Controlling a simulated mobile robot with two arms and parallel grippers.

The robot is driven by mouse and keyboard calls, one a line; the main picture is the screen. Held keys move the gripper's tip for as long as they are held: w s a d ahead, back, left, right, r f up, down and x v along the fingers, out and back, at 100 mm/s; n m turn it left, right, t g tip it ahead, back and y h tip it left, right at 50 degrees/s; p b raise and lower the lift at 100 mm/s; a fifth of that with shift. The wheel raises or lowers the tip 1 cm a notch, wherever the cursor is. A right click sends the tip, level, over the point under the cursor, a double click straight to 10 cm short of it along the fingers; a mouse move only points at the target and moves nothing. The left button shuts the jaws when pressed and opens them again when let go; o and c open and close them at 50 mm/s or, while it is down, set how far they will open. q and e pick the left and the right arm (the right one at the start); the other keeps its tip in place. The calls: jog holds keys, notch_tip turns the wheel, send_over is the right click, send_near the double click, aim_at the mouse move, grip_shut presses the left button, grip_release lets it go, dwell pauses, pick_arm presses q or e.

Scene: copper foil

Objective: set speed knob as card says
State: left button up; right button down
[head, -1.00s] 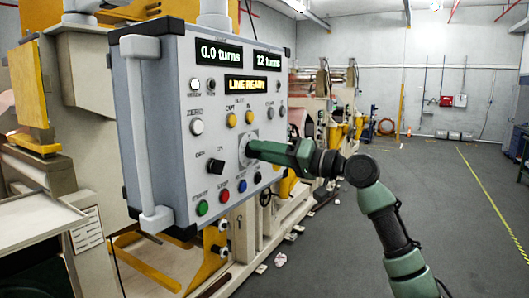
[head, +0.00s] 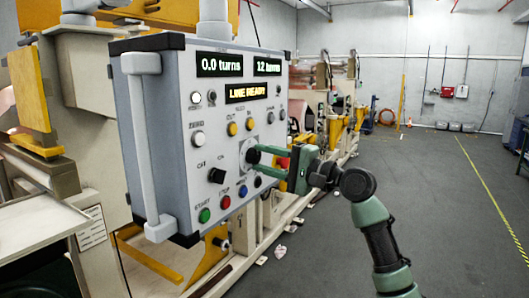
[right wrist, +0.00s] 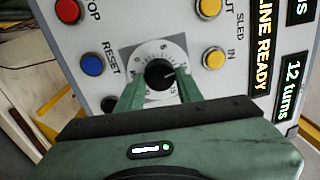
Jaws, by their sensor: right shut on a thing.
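The speed knob (head: 252,156) is a small black round knob on a pale dial plate (head: 243,147) on the grey control panel (head: 165,95). In the right wrist view the knob (right wrist: 159,74) shows a white pointer line toward the right of the picture, on a numbered scale. My right gripper (head: 258,157) is shut on it, one green finger on each side; both fingers show in the right wrist view (right wrist: 160,84). No card can be made out for certain. My left gripper is out of view.
The panel displays read "0.0 turns", "12 turns" and "LINE READY" (head: 248,92). A black selector (head: 217,175), a green start button (head: 205,215), a red stop button (head: 225,202) and a blue reset button (head: 243,191) sit close by. Open floor (head: 440,190) lies right.

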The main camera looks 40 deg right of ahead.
jog(key=shift+m+p, duration=0.45)
jog(key=shift+m, duration=0.25)
jog(key=c, duration=0.9)
grip_release()
jog(key=shift+s+f, duration=0.1)
